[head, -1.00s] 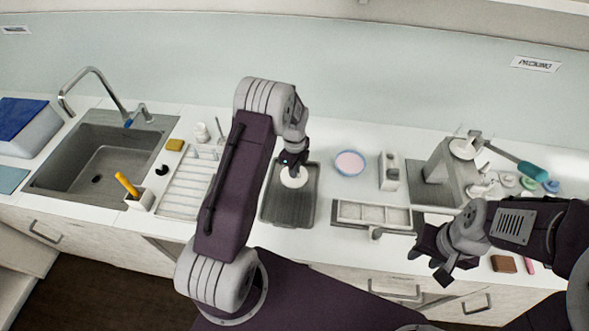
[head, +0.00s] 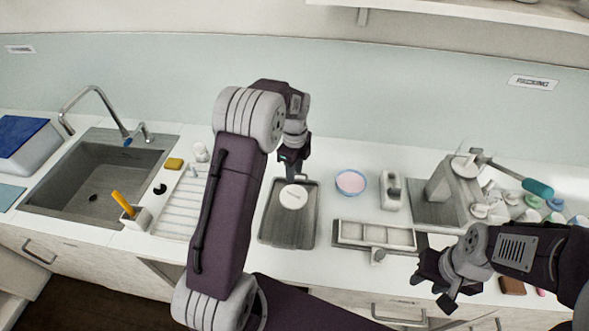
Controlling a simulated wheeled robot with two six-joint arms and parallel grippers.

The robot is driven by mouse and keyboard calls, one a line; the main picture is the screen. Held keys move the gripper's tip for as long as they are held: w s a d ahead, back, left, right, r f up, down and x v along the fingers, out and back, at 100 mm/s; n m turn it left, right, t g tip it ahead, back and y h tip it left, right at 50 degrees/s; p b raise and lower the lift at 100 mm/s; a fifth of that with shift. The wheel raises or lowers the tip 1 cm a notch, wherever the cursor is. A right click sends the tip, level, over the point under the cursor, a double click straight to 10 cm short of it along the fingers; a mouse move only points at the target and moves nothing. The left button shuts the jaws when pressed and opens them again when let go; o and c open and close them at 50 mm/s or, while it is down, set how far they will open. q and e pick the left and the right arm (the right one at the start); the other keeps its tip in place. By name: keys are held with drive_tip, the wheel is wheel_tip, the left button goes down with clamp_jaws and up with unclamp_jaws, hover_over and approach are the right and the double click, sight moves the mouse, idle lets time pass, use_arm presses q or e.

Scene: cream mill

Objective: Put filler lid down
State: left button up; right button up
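The filler lid appears to be the white round disc (head: 293,197) lying flat on the dark grey tray (head: 289,235), towards its back. My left gripper (head: 292,178) points down just behind and above the disc. It looks apart from the disc, but its fingers are small and dark, so I cannot tell whether they are open or shut. My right gripper (head: 428,292) is open and empty, in front of the counter edge at the right, with its fingers spread.
A pink-filled bowl (head: 350,182) and a small grey-white block (head: 390,192) stand right of the tray. A white-celled mould (head: 375,234) lies in front of them. A grey press with a teal handle (head: 538,187) stands further right. A ribbed drainer (head: 181,208) and sink (head: 95,175) are left.

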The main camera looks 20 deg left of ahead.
use_arm(q)
drive_tip(key=s+d+n, duration=0.2)
drive_tip(key=s+n, duration=0.8)
drive_tip(key=s+d+r+n+t, duration=0.1)
drive_tip(key=s+d+n, duration=0.2)
drive_tip(key=s+n, duration=0.6)
drive_tip(key=shift+s+d+r+n, duration=0.15)
drive_tip(key=shift+s+d+n, duration=0.05)
drive_tip(key=shift+s+n, duration=0.25)
wheel_tip(320, 180, down, 2)
drive_tip(key=shift+b, duration=1.05)
drive_tip(key=shift+r+p, duration=0.3)
drive_tip(key=shift+p, duration=0.05)
